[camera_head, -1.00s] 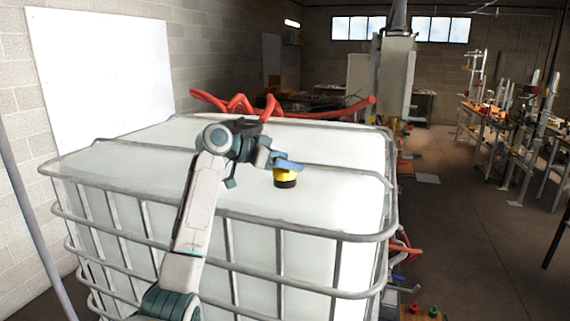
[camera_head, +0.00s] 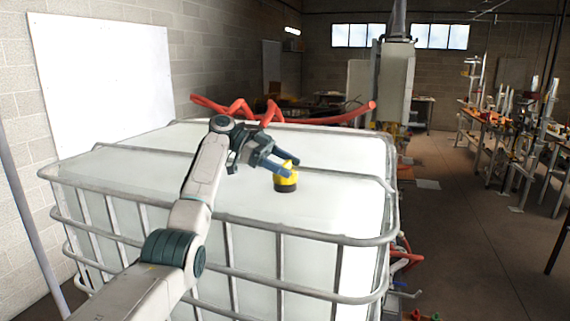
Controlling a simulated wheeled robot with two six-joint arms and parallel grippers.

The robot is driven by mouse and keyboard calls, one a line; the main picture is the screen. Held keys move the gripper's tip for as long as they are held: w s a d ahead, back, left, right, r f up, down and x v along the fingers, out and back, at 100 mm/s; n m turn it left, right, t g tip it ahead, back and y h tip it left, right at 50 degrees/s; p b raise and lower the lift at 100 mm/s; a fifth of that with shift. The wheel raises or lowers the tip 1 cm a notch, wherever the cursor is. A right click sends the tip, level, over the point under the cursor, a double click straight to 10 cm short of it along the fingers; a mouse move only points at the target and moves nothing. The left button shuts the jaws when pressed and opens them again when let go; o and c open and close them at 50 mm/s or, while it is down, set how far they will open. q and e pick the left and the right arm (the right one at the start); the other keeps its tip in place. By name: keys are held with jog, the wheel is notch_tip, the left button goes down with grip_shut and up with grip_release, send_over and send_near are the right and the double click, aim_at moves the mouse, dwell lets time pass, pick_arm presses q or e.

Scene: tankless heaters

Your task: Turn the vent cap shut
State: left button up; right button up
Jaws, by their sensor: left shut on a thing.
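The vent cap (camera_head: 287,182) is yellow with a black base and sits on top of the white caged tank (camera_head: 140,170). My left gripper (camera_head: 289,168) reaches in from the left, its blue-grey fingers on either side of the cap's upper part. It is shut on the cap, and the fingers hide part of the yellow top. The cap stands upright on the tank. My right gripper is not in view.
Grey cage bars (camera_head: 330,238) run around the tank's edges. A red hose (camera_head: 325,117) lies along the tank's back. A grey cabinet (camera_head: 397,80) stands behind. The tank top around the cap is clear. Cluttered benches (camera_head: 490,118) stand at the right.

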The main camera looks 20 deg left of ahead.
pick_arm(q)
jog(key=shift+m+g, duration=0.3)
jog(key=shift+g, duration=0.1)
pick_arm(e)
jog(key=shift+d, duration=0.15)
pick_arm(q)
jog(key=o, duration=1)
